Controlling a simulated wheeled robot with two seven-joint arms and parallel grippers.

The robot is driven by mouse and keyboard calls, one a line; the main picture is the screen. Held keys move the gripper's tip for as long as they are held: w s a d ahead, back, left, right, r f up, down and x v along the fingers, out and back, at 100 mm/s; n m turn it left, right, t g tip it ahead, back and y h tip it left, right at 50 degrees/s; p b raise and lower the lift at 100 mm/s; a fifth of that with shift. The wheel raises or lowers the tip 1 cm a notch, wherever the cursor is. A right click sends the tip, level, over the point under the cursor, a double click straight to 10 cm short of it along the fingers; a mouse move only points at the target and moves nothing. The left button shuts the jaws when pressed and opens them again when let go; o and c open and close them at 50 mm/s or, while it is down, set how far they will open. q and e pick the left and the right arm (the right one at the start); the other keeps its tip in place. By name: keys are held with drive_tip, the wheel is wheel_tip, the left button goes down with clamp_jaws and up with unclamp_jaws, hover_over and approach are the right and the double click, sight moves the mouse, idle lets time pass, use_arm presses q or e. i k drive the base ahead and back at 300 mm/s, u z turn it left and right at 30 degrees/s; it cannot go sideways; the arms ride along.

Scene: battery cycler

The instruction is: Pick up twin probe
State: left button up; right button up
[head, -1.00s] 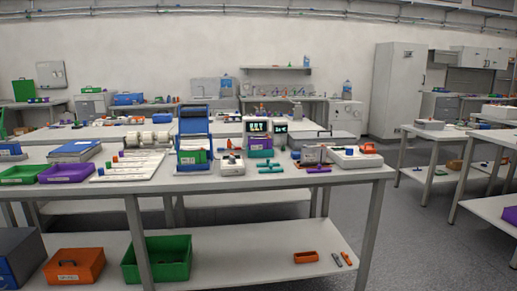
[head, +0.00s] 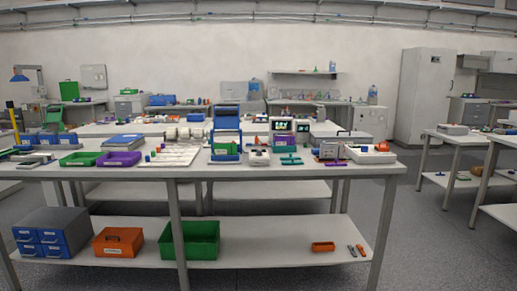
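No gripper of mine shows in the head view. On the near table (head: 225,172), toward the front right, lie a small teal handled piece (head: 290,160) and a similar purple piece (head: 333,163). Two slim pen-like tools, a grey one (head: 351,250) and one with orange (head: 361,249), lie side by side on the lower shelf (head: 285,240) at the right. All are too small to tell which, if any, is the twin probe.
The table top holds a blue rack (head: 226,122), a device with lit screens (head: 282,126), a green tray (head: 80,159) and a purple tray (head: 118,159). An orange box (head: 118,242) and a green bin (head: 203,240) stand below. Floor (head: 425,245) is open at right.

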sight(248, 144)
drive_tip(key=z, duration=0.55)
drive_tip(key=i, duration=1.85)
drive_tip(key=u, duration=0.75)
